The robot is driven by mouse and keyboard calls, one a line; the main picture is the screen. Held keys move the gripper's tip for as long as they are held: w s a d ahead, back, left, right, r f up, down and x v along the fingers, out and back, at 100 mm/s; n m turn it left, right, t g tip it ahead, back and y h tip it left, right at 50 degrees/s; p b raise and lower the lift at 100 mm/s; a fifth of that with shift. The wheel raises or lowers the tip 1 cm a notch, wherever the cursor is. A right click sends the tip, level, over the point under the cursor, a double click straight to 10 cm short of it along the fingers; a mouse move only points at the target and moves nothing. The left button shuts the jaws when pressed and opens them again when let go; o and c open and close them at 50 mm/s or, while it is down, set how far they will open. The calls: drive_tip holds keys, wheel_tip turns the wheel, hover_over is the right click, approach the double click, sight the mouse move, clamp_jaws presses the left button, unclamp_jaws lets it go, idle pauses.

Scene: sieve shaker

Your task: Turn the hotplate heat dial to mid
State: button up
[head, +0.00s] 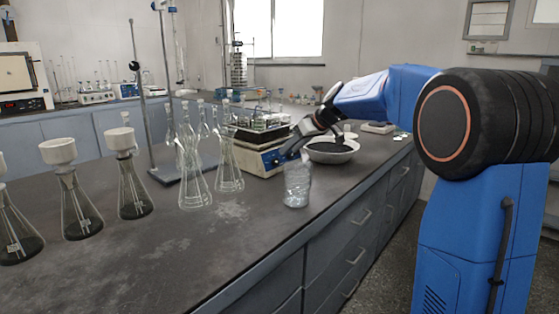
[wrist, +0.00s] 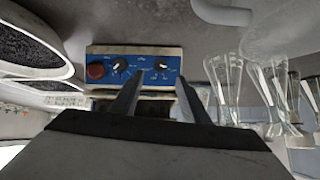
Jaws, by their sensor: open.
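The hotplate (head: 262,160) stands on the dark bench in the head view, a white body with a blue front panel. In the wrist view the blue panel (wrist: 145,56) carries two dark round dials, one on the left (wrist: 119,65) and one on the right (wrist: 160,65), and a red knob or button (wrist: 96,71). The labels are too small to read, so I cannot tell which is the heat dial or its setting. My gripper (wrist: 160,76) is open, its fingertips apart either side of the right dial in the picture. Contact is not visible. In the head view my gripper (head: 300,140) is before the panel.
A glass beaker (head: 297,186) stands just in front of the hotplate, below my gripper. A bowl of dark grains (head: 331,153) is right of it. Clear flasks (head: 193,180) stand close on the left, with funnel-topped flasks (head: 80,215) farther left. The front bench top is clear.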

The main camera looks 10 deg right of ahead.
sight(277, 161)
drive_tip(key=x, duration=0.8)
drive_tip(key=shift+w+a+f, duration=0.1)
drive_tip(key=c, duration=1.1)
